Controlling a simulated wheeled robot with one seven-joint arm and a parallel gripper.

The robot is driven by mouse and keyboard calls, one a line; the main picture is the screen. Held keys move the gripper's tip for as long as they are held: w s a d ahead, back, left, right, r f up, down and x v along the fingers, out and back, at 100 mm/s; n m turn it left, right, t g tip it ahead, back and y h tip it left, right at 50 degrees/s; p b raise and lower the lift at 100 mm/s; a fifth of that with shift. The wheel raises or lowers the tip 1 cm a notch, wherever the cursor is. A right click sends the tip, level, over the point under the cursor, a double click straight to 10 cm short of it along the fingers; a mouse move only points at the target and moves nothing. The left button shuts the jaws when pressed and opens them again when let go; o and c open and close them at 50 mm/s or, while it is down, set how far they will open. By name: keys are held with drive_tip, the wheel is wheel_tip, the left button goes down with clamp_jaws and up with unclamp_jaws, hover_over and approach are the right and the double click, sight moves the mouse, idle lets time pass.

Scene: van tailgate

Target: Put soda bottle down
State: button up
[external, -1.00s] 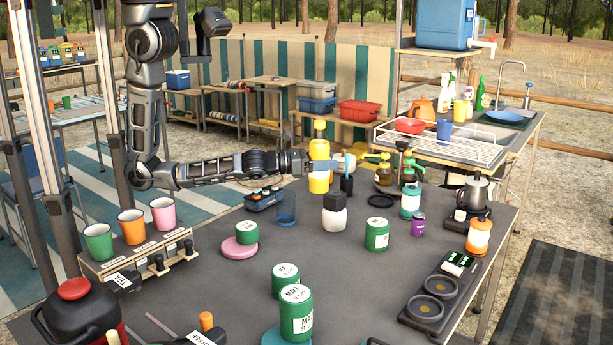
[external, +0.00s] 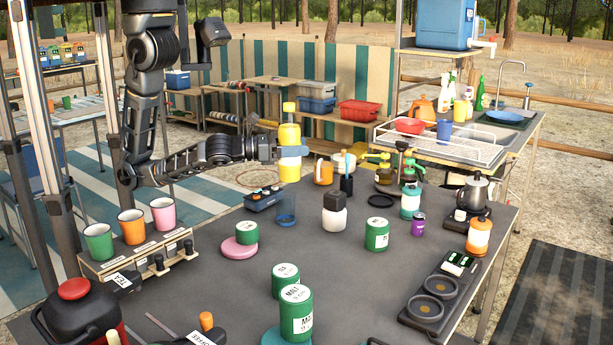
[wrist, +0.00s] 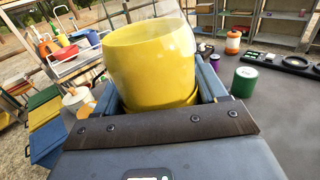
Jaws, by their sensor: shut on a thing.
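The soda bottle (external: 290,167) is yellow with a pale band and an orange-yellow cap. It is upright near the table's far edge in the external view. My gripper (external: 281,152) comes from the left and is shut on its middle. In the wrist view the yellow bottle (wrist: 152,65) fills the space between my two fingers (wrist: 160,100). The bottle appears raised, but its exact height over the table (external: 225,290) is hard to judge.
Green tins (external: 377,235) stand farther forward. Bare table lies between them.

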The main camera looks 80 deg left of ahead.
sight(287, 143)
drive_tip(key=shift+w+a+f+b, duration=0.5)
drive_tip(key=shift+a+f, duration=1.25)
drive_tip(key=shift+a, duration=0.5)
drive_tip(key=shift+w+a+f+b, duration=0.5)
drive_tip(key=shift+a+f, duration=1.2)
drive_tip(key=shift+a, duration=0.5)
drive_tip(key=shift+w+a+f+b, duration=0.4)
drive_tip(key=shift+w+a+f, duration=0.2)
drive_tip(key=shift+a+f, duration=1.4)
drive_tip(key=shift+a+r, duration=0.15)
drive_tip(key=shift+a, duration=0.1)
drive_tip(key=o, duration=1.5)
